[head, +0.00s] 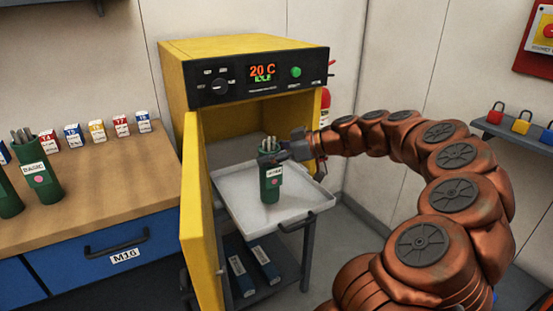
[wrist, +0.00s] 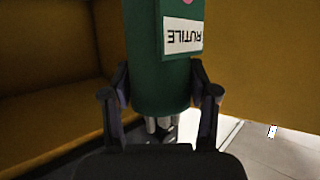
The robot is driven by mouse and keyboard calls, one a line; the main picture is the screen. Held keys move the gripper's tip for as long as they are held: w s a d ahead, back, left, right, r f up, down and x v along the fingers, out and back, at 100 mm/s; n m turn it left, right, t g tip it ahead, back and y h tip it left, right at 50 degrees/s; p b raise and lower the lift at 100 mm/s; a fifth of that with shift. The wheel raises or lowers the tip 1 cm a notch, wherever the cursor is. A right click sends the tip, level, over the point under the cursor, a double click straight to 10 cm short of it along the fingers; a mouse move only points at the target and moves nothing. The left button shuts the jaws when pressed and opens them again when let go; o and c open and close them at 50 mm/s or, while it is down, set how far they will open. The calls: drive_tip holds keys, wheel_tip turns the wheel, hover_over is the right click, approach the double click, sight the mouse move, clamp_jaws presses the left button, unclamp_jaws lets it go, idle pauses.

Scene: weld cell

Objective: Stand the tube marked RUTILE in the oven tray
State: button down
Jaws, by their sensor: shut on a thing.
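The RUTILE tube (head: 270,184) is a dark green cylinder with a white label, a pink dot and several rods showing at its top. It is upright at the white oven tray (head: 240,203), in front of the open oven; I cannot tell whether its base touches the tray. The tube (wrist: 157,75) also fills the middle of the wrist view, where its RUTILE label appears upside down. My gripper (head: 284,152) is shut on the tube near its top, from the right. In the wrist view my gripper (wrist: 160,105) has a finger on each side of the tube.
The yellow oven (head: 200,70) reads 20 C, and its door (head: 202,220) stands open at left. The wooden bench (head: 110,175) holds a BASIC tube (head: 42,186), another green tube and several small boxes. The tray is bare around the tube. Padlocks stand on a shelf (head: 510,135) at right.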

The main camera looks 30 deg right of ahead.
drive_tip(key=shift+w+d+f, duration=0.1)
drive_tip(key=shift+w+d, duration=0.4)
drive_tip(key=shift+d, duration=0.3)
drive_tip(key=shift+w+d+f, duration=0.1)
drive_tip(key=shift+w+d, duration=0.35)
drive_tip(key=shift+d, duration=0.45)
drive_tip(key=shift+w+d, duration=0.1)
drive_tip(key=shift+d, duration=0.1)
drive_tip(key=shift+f+p, duration=0.45)
drive_tip(key=shift+f, duration=1.4)
drive_tip(key=shift+c, duration=1.5)
unclamp_jaws()
drive_tip(key=b+v, duration=0.1)
drive_tip(key=v, duration=1.1)
